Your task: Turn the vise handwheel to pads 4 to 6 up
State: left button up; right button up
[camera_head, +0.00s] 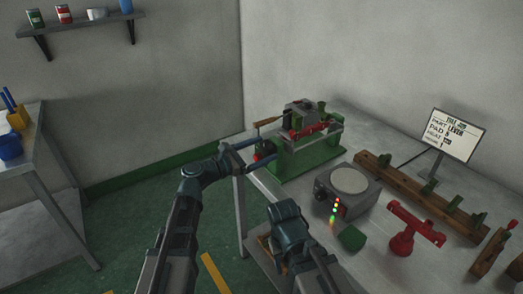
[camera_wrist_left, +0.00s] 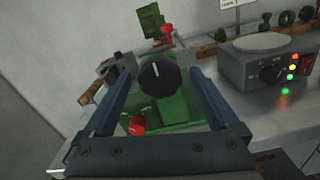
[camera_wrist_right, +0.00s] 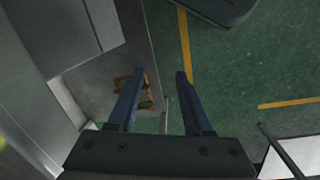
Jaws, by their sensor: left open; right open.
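The green vise (camera_head: 308,155) stands at the table's back left, with a grey-green block and a red part on top. Its black round handwheel knob (camera_wrist_left: 163,75) with a white mark faces my left gripper in the left wrist view. A red knob (camera_wrist_left: 137,125) shows below it. My left gripper (camera_wrist_left: 162,72) is open, with one finger on each side of the black knob; I cannot tell whether they touch it. I cannot read any pad numbers on the vise. My right gripper (camera_wrist_right: 160,75) is open and empty, pointing down over the floor near the table's front edge.
A grey heater box (camera_head: 348,188) with a round plate and lit lamps stands right of the vise. A sign (camera_head: 455,135) stands behind. A side table (camera_head: 25,150) is left.

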pick_arm(q)
jog(key=c, duration=1.4)
